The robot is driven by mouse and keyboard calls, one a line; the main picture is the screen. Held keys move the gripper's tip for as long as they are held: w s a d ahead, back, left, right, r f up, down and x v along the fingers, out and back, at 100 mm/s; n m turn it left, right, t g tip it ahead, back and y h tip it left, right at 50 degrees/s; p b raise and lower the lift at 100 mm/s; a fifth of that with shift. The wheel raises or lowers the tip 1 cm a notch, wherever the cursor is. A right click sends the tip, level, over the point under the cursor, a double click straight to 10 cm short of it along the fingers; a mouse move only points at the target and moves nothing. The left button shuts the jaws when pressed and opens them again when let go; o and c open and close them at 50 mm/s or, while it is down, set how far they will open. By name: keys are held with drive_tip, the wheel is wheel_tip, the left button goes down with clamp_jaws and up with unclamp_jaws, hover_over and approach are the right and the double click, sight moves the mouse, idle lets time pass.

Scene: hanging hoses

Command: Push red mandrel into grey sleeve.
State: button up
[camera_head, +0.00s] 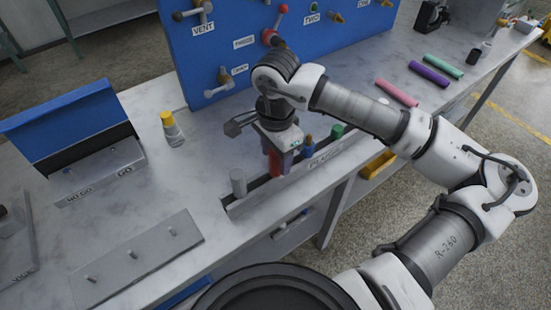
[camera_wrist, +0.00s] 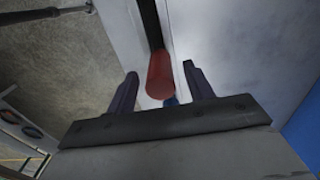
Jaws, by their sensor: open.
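The red mandrel (camera_head: 275,164) shows as a red cylinder in the rack labelled PLUGS, partly hidden by my gripper. In the wrist view the red mandrel (camera_wrist: 160,75) lies between the two dark fingers, with a visible gap on each side. My gripper (camera_head: 281,162) points down over the rack with its fingers apart, and they show again in the wrist view (camera_wrist: 162,84). A grey cylinder (camera_head: 238,182) stands at the rack's left end; I cannot tell whether it is the grey sleeve.
The PLUGS rack (camera_head: 247,204) also holds a blue plug (camera_head: 308,146) and a green plug (camera_head: 337,131). A blue panel (camera_head: 196,48) with labelled fittings stands behind. A yellow-capped bottle (camera_head: 172,130) is left. Pink (camera_head: 397,93), purple (camera_head: 429,73) and green (camera_head: 444,65) tubes lie right.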

sight(276, 163)
drive_tip(key=shift+f+p, duration=0.35)
drive_tip(key=shift+f, duration=1.2)
drive_tip(key=c, duration=1.1)
drive_tip(key=shift+r, duration=0.1)
wheel_tip(276, 163, up, 20)
drive_tip(key=b, duration=0.3)
drive_tip(key=shift+a, duration=0.2)
